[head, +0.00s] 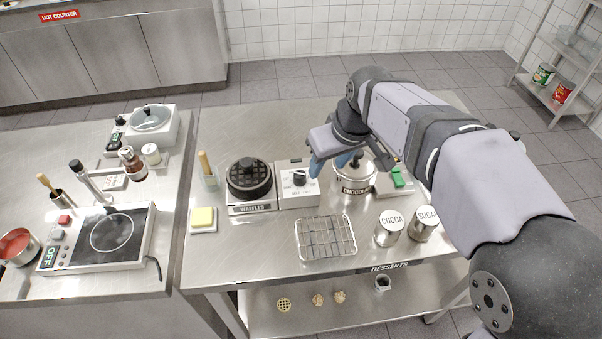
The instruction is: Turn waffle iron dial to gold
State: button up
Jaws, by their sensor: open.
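The waffle iron (249,178) is a round black ridged plate on a metal base labelled WAFFLES, near the middle of the steel table. Its control box (297,200) adjoins it on the right. The black dial (299,178) sits on the box's light top face, which has small markings. I cannot read the markings or tell which one the dial points to.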

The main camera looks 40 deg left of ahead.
jog(key=n, duration=0.1)
send_near(300, 174)
jog(key=shift+p+x, duration=0.75)
jog(key=shift+x, duration=3.4)
jog(key=c, duration=1)
